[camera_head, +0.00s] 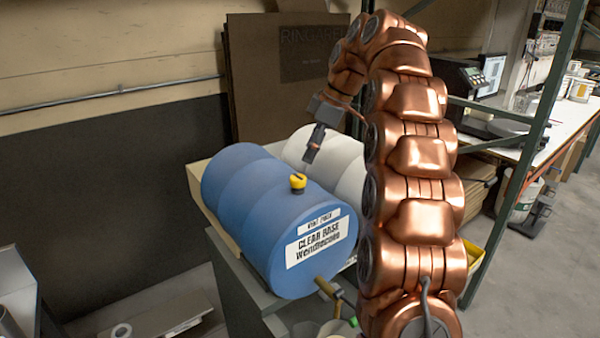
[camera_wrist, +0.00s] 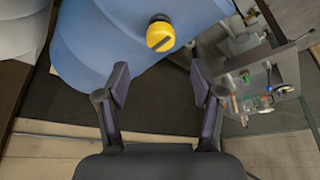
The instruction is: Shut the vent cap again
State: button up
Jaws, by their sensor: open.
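The yellow vent cap (camera_head: 298,182) sits on top of the blue drum (camera_head: 240,190), which lies on its side with a white "CLEAR BASE" label on its end. In the wrist view the cap (camera_wrist: 160,36) is round and yellow with a dark bar across its top, on the blue drum wall (camera_wrist: 100,50). I cannot tell from the bar whether the cap is open or shut. My gripper (camera_head: 310,158) is above and behind the cap, apart from it. In the wrist view my gripper (camera_wrist: 160,90) is open and empty, its fingers short of the cap.
A white drum (camera_head: 335,155) lies beside the blue drum. A brass tap (camera_head: 326,287) sticks out low on the blue drum's end. A green rack post (camera_head: 530,140) and a workbench (camera_head: 560,125) stand at the right. The air above the blue drum is clear.

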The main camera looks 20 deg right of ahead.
aim_at(298, 177)
jog(key=shift+p+x, duration=1)
jog(key=shift+x, duration=2.85)
jog(key=shift+c, duration=0.4)
jog(key=c, duration=1.1)
